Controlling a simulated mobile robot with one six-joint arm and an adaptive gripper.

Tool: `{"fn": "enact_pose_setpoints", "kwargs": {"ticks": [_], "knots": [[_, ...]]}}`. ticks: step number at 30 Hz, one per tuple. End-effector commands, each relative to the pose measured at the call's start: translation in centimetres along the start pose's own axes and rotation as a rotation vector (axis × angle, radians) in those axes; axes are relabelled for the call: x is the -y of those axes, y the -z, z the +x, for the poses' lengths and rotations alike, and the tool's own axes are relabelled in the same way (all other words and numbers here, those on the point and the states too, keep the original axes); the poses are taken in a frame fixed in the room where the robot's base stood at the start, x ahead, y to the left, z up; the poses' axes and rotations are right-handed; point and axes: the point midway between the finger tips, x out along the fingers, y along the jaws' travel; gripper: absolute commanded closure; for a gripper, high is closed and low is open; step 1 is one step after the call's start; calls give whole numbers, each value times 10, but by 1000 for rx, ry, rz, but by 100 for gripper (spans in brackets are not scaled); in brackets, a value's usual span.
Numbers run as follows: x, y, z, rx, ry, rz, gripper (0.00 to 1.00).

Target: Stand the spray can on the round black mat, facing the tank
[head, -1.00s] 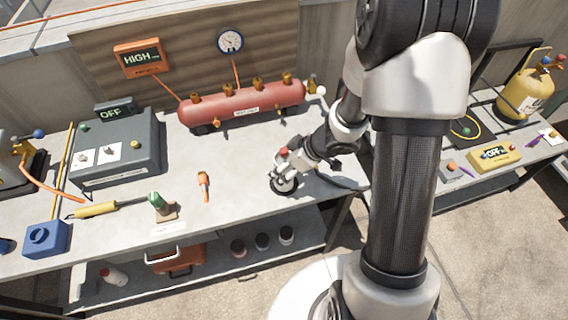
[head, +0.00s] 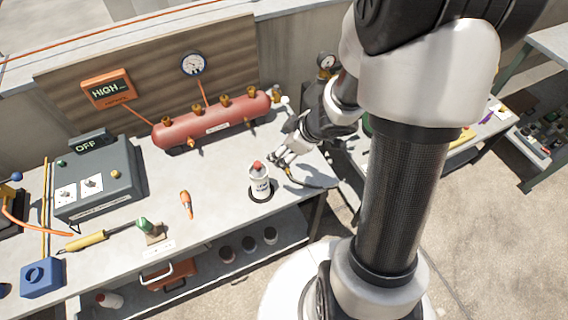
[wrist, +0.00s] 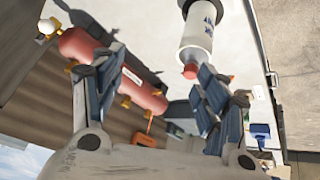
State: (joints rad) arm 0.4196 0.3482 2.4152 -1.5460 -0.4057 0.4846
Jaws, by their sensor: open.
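The spray can (head: 259,181), white with dark lettering and a red top, stands upright on the round black mat (head: 267,197) near the bench's right end. Its lettered side shows to the head camera; I cannot tell which way its nozzle points. The red tank (head: 213,121) lies behind it on the bench. My gripper (head: 277,159) is open and empty, just behind and right of the can. In the wrist view, the can (wrist: 198,38) is at the top, beyond the right finger of my gripper (wrist: 160,70), and the tank (wrist: 145,92) shows between the fingers.
An orange-handled tool (head: 187,204) lies left of the can. A grey box with an OFF display (head: 97,180) stands farther left. A hose (head: 310,182) lies on the bench right of the can. The bench between can and tank is clear.

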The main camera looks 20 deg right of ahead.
Motion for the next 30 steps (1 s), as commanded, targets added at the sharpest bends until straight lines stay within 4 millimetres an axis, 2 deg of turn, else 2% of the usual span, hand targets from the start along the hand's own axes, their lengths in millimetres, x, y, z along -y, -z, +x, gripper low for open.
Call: {"fn": "enact_pose_setpoints", "kwargs": {"ticks": [1,3,6,8,10,13,18,21,25,30], "knots": [[-20,14,-19,12,-103,5,33],[-45,26,-52,46,-255,44,33],[-61,35,-108,95,-431,147,33],[-57,36,-140,119,-498,225,33],[-41,34,-172,141,-535,325,33],[0,28,-206,162,-511,466,33],[84,23,-234,173,-343,619,33],[120,23,-242,173,-248,652,33],[142,24,-246,173,-185,669,33],[145,24,-246,175,-177,671,33]]}}
